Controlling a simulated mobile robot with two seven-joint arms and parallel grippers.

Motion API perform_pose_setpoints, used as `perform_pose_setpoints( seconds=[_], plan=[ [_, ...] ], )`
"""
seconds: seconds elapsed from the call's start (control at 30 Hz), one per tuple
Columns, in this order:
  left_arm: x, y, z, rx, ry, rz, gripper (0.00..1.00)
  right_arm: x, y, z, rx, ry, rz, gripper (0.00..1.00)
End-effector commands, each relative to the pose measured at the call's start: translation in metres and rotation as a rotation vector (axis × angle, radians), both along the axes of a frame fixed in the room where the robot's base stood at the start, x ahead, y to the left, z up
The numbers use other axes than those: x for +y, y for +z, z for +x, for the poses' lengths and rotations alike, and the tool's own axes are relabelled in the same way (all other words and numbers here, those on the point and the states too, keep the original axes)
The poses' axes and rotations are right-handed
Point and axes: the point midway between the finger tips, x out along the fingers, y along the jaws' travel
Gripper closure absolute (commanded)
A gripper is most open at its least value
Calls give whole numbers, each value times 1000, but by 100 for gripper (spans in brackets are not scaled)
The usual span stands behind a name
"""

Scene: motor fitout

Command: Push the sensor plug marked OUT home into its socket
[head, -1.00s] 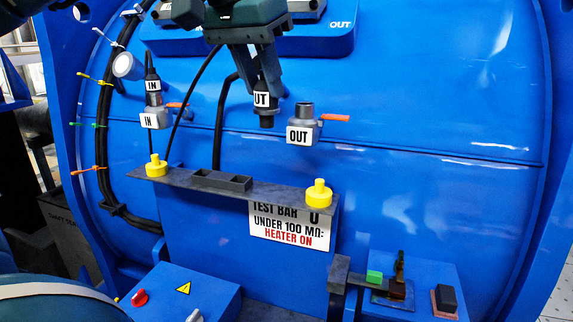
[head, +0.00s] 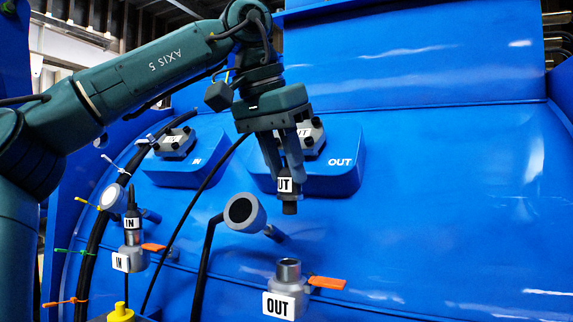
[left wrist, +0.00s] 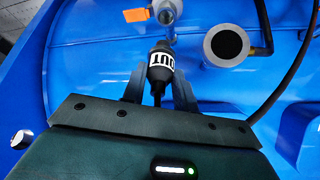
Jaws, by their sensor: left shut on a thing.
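My left gripper (head: 287,165) is shut on the dark sensor plug (head: 290,207) with the white OUT label and holds it upright, tip down. The OUT socket (head: 288,270) is a grey fitting with an open top, a white OUT label and an orange lever (head: 327,283). The plug is above the socket in the head view, with a clear gap. In the left wrist view, the plug (left wrist: 161,60) is between the fingers, and the socket (left wrist: 165,12) shows beyond it at the top edge. My right gripper is not in view.
A grey, round, dark-faced holder (head: 243,212) stands left of the plug. The IN plug (head: 132,222) sits at its IN-labelled socket (head: 130,260) on the left. A blue OUT box (head: 340,175) is behind the gripper. Black cables hang nearby. The panel right of the socket is clear.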

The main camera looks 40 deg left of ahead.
Motion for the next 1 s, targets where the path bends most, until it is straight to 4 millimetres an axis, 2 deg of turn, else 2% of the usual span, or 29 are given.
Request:
perform_pose_setpoints(
  seconds=[0.23,0.47,0.7,1.0],
  plan=[
    [1,0,-4,0,-14,-5,94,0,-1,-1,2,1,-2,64],
    [1,-22,-3,1,-11,-4,94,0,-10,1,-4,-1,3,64],
    [1,-44,-3,0,-12,-4,94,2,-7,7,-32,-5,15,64],
    [0,-57,-3,0,-11,-4,94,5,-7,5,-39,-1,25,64]
  ],
)
